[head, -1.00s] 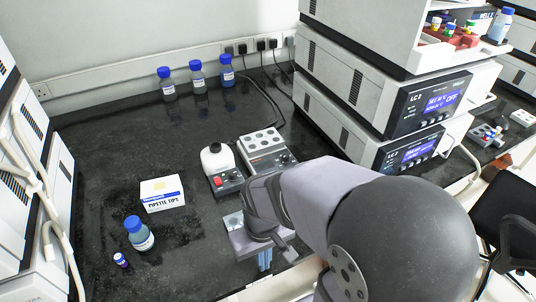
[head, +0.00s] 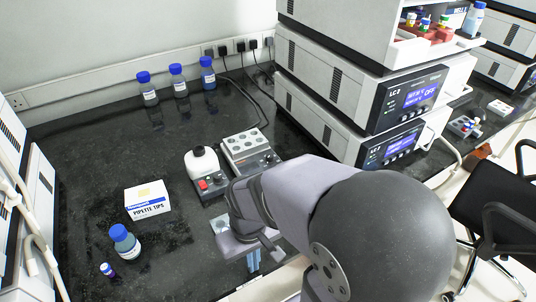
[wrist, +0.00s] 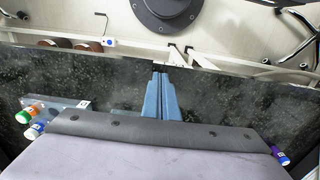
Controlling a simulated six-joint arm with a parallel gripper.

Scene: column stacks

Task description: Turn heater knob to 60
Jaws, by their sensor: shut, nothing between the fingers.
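The heater block (head: 245,147) is a pale unit with round wells on top, on the black bench in the head view. Small dark knobs (head: 268,160) sit on its front face; their markings are too small to read. A device with a red switch (head: 203,184) and a white bottle stands at its left. My gripper (head: 253,264) is below and in front of these units in the head view, pointing down near the bench's front edge, apart from the knobs. Its blue fingers (wrist: 160,72) are shut and empty in the wrist view, where no heater knob shows.
A pipette tips box (head: 148,199), a blue-capped bottle (head: 125,242) and a small vial (head: 107,269) stand at left. Several blue-capped bottles (head: 177,80) stand at the back. Stacked LC units (head: 350,90) block the right. The bench between the box and the back bottles is clear.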

